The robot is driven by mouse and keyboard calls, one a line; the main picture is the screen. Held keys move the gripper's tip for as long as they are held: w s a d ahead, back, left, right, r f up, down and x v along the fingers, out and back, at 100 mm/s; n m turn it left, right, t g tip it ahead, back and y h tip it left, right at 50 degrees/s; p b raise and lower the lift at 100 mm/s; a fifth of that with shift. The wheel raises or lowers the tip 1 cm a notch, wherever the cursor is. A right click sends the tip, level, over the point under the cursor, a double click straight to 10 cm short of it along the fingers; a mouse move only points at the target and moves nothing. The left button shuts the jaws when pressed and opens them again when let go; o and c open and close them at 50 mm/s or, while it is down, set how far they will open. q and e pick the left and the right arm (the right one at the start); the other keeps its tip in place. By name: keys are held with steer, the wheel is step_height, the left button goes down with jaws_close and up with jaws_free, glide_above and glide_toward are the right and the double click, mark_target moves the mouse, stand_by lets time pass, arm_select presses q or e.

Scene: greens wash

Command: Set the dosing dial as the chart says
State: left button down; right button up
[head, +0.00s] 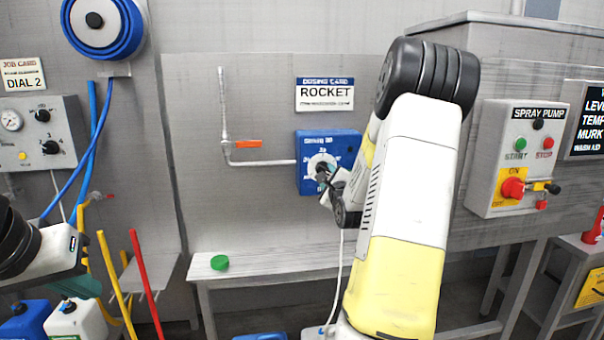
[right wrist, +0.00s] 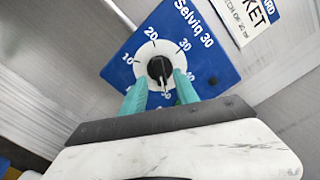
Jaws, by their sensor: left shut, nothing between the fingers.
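The blue dosing dial plate (head: 347,147) is on the wall, mid-picture in the head view. In the right wrist view the plate (right wrist: 208,55) reads "Selviq 30", with 10, 20, 30 and 40 around a white ring. The black knob (right wrist: 159,68) has a light mark pointing down, towards a partly hidden label. My right gripper (right wrist: 160,85) is open, its teal fingers on either side of the knob; contact is unclear. The dosing card (head: 324,94) above reads "ROCKET"; its small print is unreadable. My left gripper (head: 80,286) is shut and empty at lower left, away from the dial.
A job card (head: 22,76) reads "DIAL 2" above a grey gauge panel (head: 40,135). An orange-handled valve (head: 248,144) is left of the dial. A bench (head: 270,265) below holds a green cap (head: 219,262). A spray pump box (head: 508,195) is at right.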

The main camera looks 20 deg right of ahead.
mark_target(323, 169)
steer(key=shift+x, duration=1.5)
jaws_close()
steer(key=shift+n, duration=0.3)
